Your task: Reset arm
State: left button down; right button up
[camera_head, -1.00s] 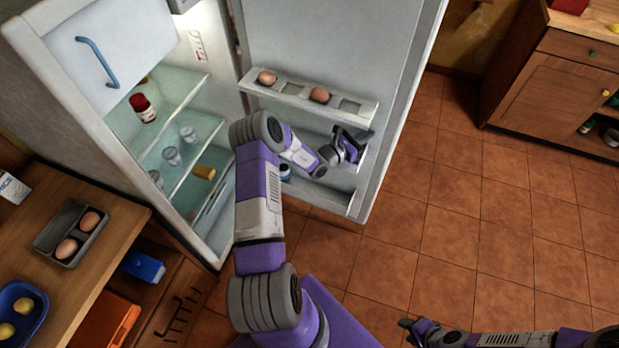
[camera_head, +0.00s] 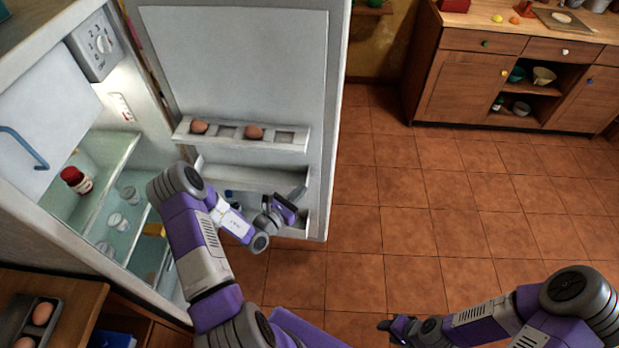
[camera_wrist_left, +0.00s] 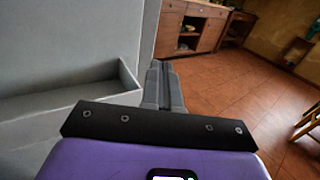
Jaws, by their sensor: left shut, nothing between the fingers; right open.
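My left gripper (camera_head: 294,196) is in front of the open fridge door's lower shelf, below the egg rack. Its fingers also show in the left wrist view (camera_wrist_left: 164,86), shut together with nothing between them, beside the door shelf's corner. My left arm bends across the fridge opening. My right gripper (camera_head: 384,325) is low over the tiled floor at the bottom of the head view, small in the picture, open and empty.
The fridge door (camera_head: 245,65) stands open, with two eggs in its rack (camera_head: 290,145). Fridge shelves hold a red-capped jar (camera_head: 76,180) and glasses. An egg tray (camera_head: 15,325) sits on the left counter (camera_head: 75,290). Open floor (camera_head: 450,215) lies between the fridge and far cabinets (camera_head: 465,75).

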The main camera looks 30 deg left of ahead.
pick_arm(q)
jog(key=shift+s+d, duration=0.1)
jog(key=shift+d, duration=0.05)
jog(key=s+d+f+m+g+h, duration=0.2)
jog(key=s+d+m+g+h, duration=0.4)
jog(key=d, duration=0.5)
jog(key=s+d+f+m+g+h, duration=0.35)
jog(key=s+d+m+g, duration=0.3)
jog(key=d, duration=0.45)
jog(key=s+f+m+g+y, duration=0.2)
jog(key=s+f+m+y, duration=0.1)
jog(key=m, duration=0.6)
jog(key=s+f+m+g+y, duration=0.2)
jog(key=s+m+y, duration=0.3)
jog(key=m, duration=0.5)
jog(key=shift+s+f+g, duration=0.35)
jog(key=shift+s+f, duration=0.05)
jog(key=shift+f, duration=0.4)
jog(key=shift+y, duration=0.25)
